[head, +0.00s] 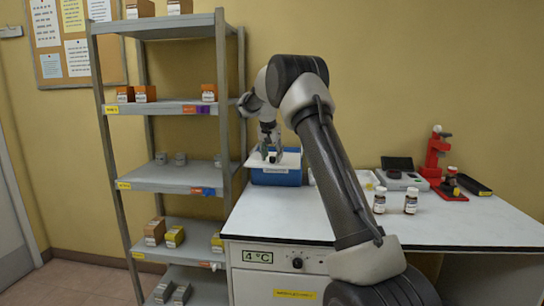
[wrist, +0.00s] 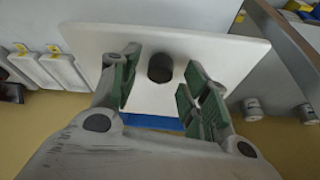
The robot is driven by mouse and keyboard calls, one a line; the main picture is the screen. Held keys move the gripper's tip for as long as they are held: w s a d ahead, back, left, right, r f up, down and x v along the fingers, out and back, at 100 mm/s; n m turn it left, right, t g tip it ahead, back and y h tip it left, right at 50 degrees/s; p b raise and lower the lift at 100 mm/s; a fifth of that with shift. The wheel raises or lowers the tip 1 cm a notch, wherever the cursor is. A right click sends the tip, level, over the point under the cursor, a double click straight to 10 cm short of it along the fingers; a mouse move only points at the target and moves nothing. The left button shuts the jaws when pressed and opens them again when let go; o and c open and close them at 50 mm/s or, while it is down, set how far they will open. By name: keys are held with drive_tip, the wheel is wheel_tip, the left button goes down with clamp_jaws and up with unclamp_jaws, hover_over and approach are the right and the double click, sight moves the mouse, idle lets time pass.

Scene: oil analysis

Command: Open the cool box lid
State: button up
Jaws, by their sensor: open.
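The cool box (head: 276,179) is blue, with a pale label on its front, and stands at the left end of the white bench. Its white lid (head: 290,160) lies on top; a strip of the blue box shows at the lid's edge in the wrist view (wrist: 150,121). A dark round knob (wrist: 160,68) stands on the lid. My gripper (wrist: 158,82) is open, its green-padded fingers on either side of the knob, with gaps between. In the head view, my gripper (head: 270,152) is just over the lid, and my arm hides part of the bench.
A grey shelf rack (head: 178,178) with small boxes and jars stands close left of the cool box. On the bench (head: 455,228) to the right are two small bottles (head: 395,202), a scale (head: 400,178) and a red stand (head: 437,155). The bench front is clear.

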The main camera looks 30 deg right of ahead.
drive_tip(key=v, duration=1.1)
drive_tip(key=shift+r, duration=0.3)
drive_tip(key=shift+a, duration=0.1)
drive_tip(key=s+a+f+n+g, duration=0.1)
drive_tip(key=s+a+f+n, duration=0.1)
drive_tip(key=s+f+n, duration=0.4)
drive_tip(key=s+a+n+y, duration=0.1)
drive_tip(key=s+a, duration=0.1)
drive_tip(key=s, duration=1.2)
drive_tip(key=s+a+n+t+y, duration=0.1)
drive_tip(key=s+a, duration=0.2)
drive_tip(key=s, duration=1.1)
drive_tip(key=s+a+n+t+y, duration=0.1)
drive_tip(key=s+a, duration=0.2)
drive_tip(key=s, duration=1.2)
